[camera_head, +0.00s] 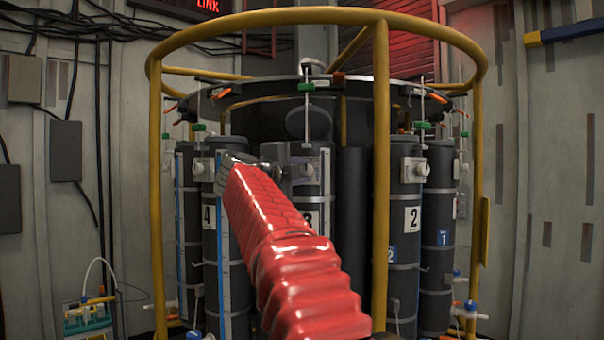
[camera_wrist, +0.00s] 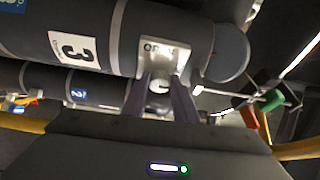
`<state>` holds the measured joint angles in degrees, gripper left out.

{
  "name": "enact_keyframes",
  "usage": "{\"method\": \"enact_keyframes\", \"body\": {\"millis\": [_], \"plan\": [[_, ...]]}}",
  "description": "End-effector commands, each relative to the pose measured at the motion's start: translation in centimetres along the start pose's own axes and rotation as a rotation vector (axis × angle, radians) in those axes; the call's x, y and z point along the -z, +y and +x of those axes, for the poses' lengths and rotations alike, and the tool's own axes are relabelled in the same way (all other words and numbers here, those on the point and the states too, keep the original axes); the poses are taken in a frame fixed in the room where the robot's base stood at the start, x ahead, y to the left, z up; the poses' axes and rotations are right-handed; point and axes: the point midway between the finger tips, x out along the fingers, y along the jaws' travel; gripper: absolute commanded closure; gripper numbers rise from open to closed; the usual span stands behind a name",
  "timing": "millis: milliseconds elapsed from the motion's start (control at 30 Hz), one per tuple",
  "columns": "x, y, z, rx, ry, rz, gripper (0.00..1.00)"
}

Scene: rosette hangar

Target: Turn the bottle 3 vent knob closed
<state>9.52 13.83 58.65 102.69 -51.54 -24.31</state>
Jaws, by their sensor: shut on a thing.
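Bottle 3 is a grey cylinder in the rosette, its number label (camera_head: 307,219) partly behind my red-sleeved arm. In the wrist view bottle 3 (camera_wrist: 95,14) lies across the top with its "3" label. Its white vent plate (camera_wrist: 164,42) bears what looks like the word "OPEN". The pale vent knob (camera_wrist: 159,86) sits below that word, between my fingers. My gripper (camera_wrist: 160,95) is shut on the knob, one dark finger on each side.
Bottle 4 (camera_head: 209,255) stands to the left, bottle 2 (camera_head: 412,250) and bottle 1 (camera_head: 441,210) to the right. A yellow rail cage (camera_head: 381,120) surrounds them, with an upright right of my arm. A green clamp (camera_wrist: 270,100) is right of the gripper.

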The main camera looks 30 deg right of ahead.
Motion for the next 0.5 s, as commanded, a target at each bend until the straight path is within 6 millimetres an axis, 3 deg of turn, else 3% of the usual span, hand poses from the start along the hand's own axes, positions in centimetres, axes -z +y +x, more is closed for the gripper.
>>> {"method": "enact_keyframes", "body": {"millis": [500], "plan": [[0.10, 0.57, 0.23, -0.039, 0.008, 0.063, 0.96]]}}
